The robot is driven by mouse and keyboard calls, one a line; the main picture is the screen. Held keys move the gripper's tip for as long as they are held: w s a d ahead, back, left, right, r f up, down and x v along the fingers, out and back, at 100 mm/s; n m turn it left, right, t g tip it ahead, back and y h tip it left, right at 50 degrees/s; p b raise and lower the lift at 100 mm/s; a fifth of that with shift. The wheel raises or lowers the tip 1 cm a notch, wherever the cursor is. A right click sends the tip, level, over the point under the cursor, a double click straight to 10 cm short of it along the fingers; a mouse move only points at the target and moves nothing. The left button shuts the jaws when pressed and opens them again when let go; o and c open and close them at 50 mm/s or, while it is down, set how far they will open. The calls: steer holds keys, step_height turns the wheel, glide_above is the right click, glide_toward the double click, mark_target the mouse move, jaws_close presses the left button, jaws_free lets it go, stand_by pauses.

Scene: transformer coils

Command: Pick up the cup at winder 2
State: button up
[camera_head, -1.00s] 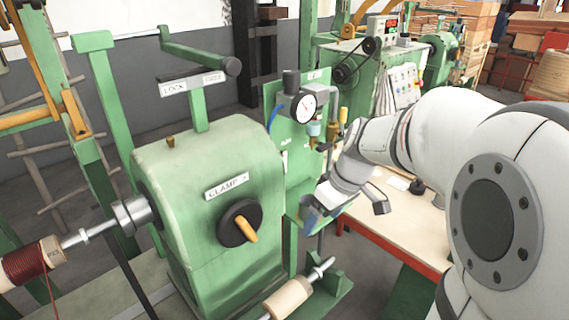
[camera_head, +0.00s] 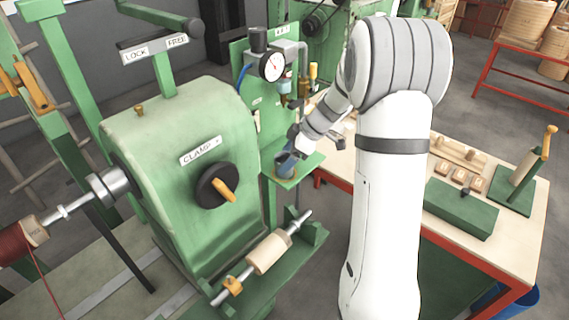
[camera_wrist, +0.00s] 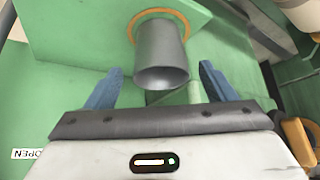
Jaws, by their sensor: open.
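The cup (camera_wrist: 162,52) is a plain grey tapered cup on a green shelf (camera_wrist: 70,75), with an orange ring around its far end. In the wrist view my gripper (camera_wrist: 158,78) is open, with one blue finger on each side of the cup and gaps between. The jaws are not closed on it. In the head view my gripper (camera_head: 287,158) is at the small green shelf (camera_head: 305,166) beside the winder, below the pressure gauge. There the cup is small and largely hidden by the fingers.
The green winder housing (camera_head: 185,165) with its clamp knob (camera_head: 215,187) stands left of the shelf. The gauge (camera_head: 271,66) and its pipes are just above my gripper. A workbench (camera_head: 515,258) with a green box (camera_head: 462,208) lies to the right.

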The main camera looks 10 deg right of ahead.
steer(key=shift+x, duration=1)
steer(key=c, duration=1.1)
